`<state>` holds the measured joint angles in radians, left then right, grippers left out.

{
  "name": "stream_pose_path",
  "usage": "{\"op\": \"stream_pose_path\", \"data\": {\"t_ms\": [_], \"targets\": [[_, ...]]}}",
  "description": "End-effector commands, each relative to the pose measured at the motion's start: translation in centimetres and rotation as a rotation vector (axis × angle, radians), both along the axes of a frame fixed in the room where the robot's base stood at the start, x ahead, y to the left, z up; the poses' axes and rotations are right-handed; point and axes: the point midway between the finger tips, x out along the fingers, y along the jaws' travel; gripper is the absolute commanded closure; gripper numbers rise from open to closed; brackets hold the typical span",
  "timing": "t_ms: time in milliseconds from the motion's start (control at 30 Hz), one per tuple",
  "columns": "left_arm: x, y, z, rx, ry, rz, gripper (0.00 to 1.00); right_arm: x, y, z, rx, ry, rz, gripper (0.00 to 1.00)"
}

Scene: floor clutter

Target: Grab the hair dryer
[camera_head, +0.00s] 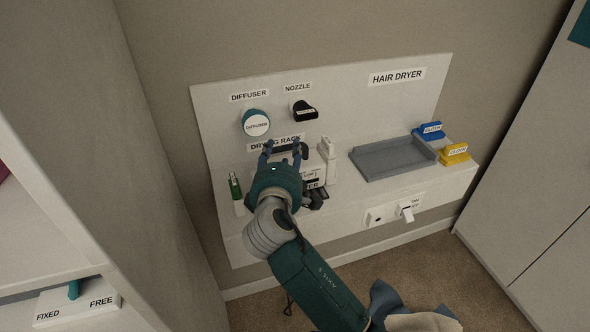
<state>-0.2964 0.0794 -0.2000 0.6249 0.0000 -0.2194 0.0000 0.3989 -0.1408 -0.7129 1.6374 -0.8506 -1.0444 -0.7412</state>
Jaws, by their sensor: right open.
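My right gripper (283,149) is open in front of the wall panel, just below the "DRYING RACK" label, with its fingers pointing at the panel. The hair dryer cannot be made out for sure. A white upright object with a dark round part (329,161) stands just right of the gripper and may be part of it. My gripper and wrist hide much of the shelf there. A dark piece with a label ending in "TER" (314,184) shows beside my wrist. My left gripper is not in view.
The panel (345,105) holds a diffuser (256,123) and a dark nozzle (305,111). An empty grey tray (393,158) lies on the shelf, beside blue (430,131) and yellow (454,154) cloth blocks. A green bottle (235,186) stands left. A switch (407,212) is on the shelf front.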

Motion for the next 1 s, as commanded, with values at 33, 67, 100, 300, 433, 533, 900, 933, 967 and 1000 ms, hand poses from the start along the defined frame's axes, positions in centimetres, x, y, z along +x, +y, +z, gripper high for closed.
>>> {"op": "stream_pose_path", "data": {"t_ms": [33, 67, 100, 300, 433, 533, 900, 933, 967, 1000], "targets": [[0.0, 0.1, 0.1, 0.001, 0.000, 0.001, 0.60, 0.2, 0.0, 0.0, 0.000, 0.001, 0.000, 0.56], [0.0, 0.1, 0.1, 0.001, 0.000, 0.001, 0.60, 0.2, 0.0, -0.1, 0.000, 0.000, 0.000, 0.56], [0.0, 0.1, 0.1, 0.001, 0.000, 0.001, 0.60, 0.3, -0.1, -0.1, 0.000, 0.000, 0.000, 0.56], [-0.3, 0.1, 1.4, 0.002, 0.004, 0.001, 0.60, 2.5, -0.9, -0.7, -0.002, 0.002, -0.003, 0.56], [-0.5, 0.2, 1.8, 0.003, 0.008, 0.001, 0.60, 4.1, -1.0, -1.2, -0.001, 0.001, -0.001, 0.56], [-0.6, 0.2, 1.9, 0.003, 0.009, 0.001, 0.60, 4.9, -1.1, -1.5, 0.001, 0.001, 0.000, 0.56], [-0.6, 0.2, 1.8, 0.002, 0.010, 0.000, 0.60, 5.1, -1.1, -1.7, 0.002, 0.002, 0.000, 0.72], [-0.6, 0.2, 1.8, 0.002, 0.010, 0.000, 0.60, 5.1, -1.1, -1.7, 0.002, 0.002, 0.000, 0.78], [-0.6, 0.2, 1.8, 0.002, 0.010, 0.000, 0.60, 5.1, -1.1, -1.7, 0.002, 0.002, 0.000, 0.84], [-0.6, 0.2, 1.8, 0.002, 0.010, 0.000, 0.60, 5.1, -1.1, -1.7, 0.002, 0.002, 0.000, 0.92]]}}
